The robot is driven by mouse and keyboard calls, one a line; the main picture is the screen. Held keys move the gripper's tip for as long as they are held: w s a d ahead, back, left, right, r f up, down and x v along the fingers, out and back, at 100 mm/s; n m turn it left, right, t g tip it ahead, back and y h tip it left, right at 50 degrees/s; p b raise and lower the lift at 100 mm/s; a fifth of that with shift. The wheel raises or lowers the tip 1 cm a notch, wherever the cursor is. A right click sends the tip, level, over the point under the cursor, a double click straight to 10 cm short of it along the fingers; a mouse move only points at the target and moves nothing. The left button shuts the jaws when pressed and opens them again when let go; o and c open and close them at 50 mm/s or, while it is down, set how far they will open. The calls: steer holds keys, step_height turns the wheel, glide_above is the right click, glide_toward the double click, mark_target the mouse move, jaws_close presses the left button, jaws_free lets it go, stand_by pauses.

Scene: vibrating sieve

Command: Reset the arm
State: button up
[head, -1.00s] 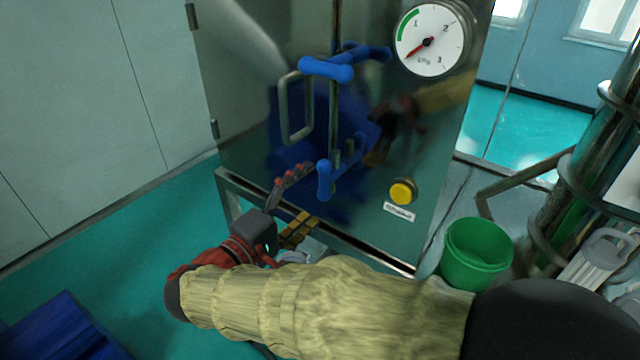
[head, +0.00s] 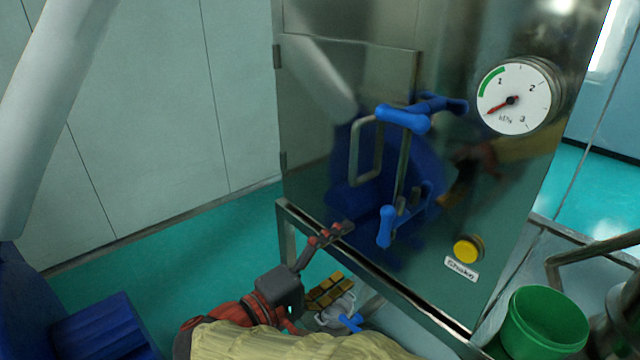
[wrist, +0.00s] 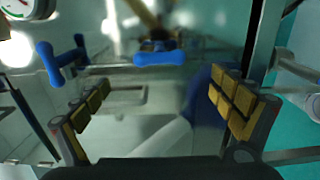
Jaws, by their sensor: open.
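My gripper (head: 335,262) is in the lower middle of the head view, in front of the machine's lower edge. Its two fingers with yellow pads stand wide apart in the wrist view (wrist: 158,112), with nothing between them. My arm in its pale yellow sleeve reaches in from the bottom of the head view. The steel machine (head: 330,100) fills the middle. Its door has a metal loop handle (head: 356,152) and blue-tipped handles (head: 403,118), which stand up and right of my gripper. Blue handles also show in the wrist view (wrist: 160,58), beyond the fingers.
A pressure gauge (head: 517,97) and a yellow button (head: 468,249) labelled Shake are on the machine's right. A green bucket (head: 545,322) stands at the lower right, near metal pipes (head: 590,255). A blue object (head: 100,325) is at the lower left. Green floor (head: 170,265) lies open at left.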

steer(key=s+d+f+n+g+y, duration=0.1)
steer(key=s+f+g+y, duration=0.35)
steer(key=f, duration=0.35)
steer(key=s+d+f+n+g+y, duration=0.1)
steer(key=s+f+n+g+y, duration=0.2)
steer(key=s+f, duration=0.45)
steer(key=s+d+r+m+t+y+p, duration=0.2)
steer(key=d+r+m+y, duration=0.5)
steer(key=m, duration=0.4)
steer(key=shift+s+d+r, duration=0.5)
steer(key=shift+s+d, duration=0.1)
steer(key=shift+s, duration=0.05)
steer(key=shift+t, duration=0.25)
